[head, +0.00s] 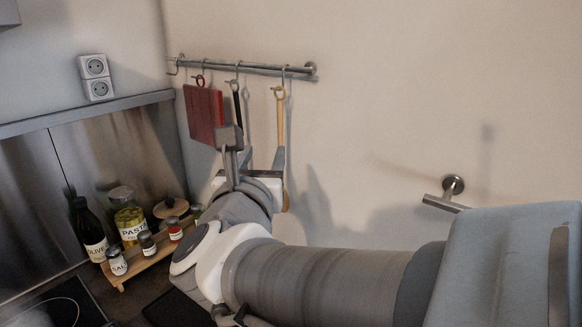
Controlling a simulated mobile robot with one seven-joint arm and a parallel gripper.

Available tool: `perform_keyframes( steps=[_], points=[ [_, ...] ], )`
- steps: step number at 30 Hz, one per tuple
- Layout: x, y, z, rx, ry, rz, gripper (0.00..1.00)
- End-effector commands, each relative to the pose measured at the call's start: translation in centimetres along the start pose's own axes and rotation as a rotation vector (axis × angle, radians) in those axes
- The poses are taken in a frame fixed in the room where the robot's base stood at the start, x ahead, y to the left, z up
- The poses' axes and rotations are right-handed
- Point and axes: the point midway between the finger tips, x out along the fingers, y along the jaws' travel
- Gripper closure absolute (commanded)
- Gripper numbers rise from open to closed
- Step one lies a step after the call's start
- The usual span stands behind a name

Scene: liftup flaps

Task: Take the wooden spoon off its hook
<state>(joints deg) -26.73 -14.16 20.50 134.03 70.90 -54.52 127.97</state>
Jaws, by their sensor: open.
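The wooden spoon (280,115) hangs upright from a hook on the wall rail, the rightmost of the hanging items. Its pale handle shows above my gripper, and a bit of its lower end shows below. My gripper (254,148) is in front of the hanging items, pointing toward the wall, with its fingers apart. The right finger overlaps the spoon's handle in the picture; I cannot tell whether they touch. The middle of the spoon is hidden behind my gripper.
The metal rail (255,68) also holds a dark-handled utensil (237,103) and a red cutting board (201,115), close left of the spoon. A wooden rack (150,264) with jars and a bottle stands lower left. A metal wall bar (444,203) sticks out at right. Wall right of the spoon is bare.

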Motion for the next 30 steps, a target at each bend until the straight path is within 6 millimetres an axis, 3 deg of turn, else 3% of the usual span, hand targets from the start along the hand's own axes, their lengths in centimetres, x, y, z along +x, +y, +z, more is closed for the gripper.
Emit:
perform_keyframes(
  steps=[16, 30],
  points=[
    [9.7, -0.2, 0.1, 0.011, 0.001, -0.007, 0.49],
    [14.3, -0.7, 0.4, 0.011, 0.001, -0.007, 0.49]
  ],
)
